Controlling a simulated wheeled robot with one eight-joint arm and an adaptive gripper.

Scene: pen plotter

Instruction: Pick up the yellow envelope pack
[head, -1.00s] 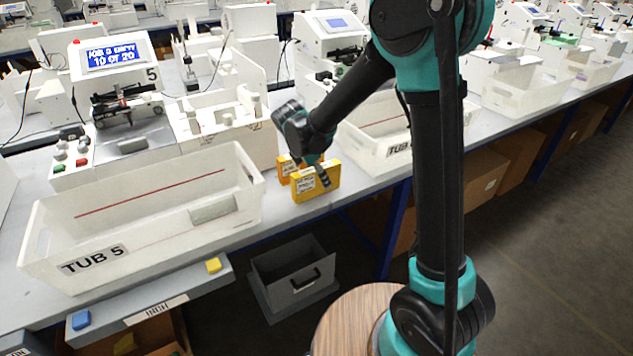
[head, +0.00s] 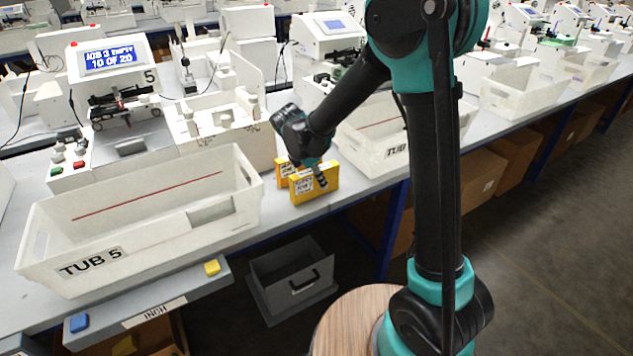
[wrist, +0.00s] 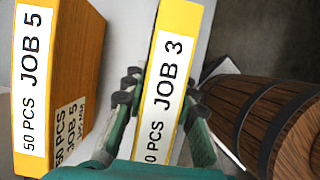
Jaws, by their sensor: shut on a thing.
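The yellow envelope pack (head: 300,191) stands upright on the table to the right of Tub 5. In the wrist view the yellow pack (wrist: 183,32) carries a white label reading "JOB 3". My gripper (head: 317,176) is at this pack. In the wrist view the fingers of my gripper (wrist: 160,98) lie on both sides of the pack and are shut on it. An orange pack (head: 282,167) stands just behind it. In the wrist view this orange pack (wrist: 82,70) is at left, labelled "JOB 5", with a gap between the two.
A white tub marked TUB 5 (head: 70,233) stands at left, and another white tub (head: 362,155) stands behind and right of the packs. A grey open bin (head: 264,291) is below the table edge. A wooden barrel (wrist: 275,110) shows right in the wrist view.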

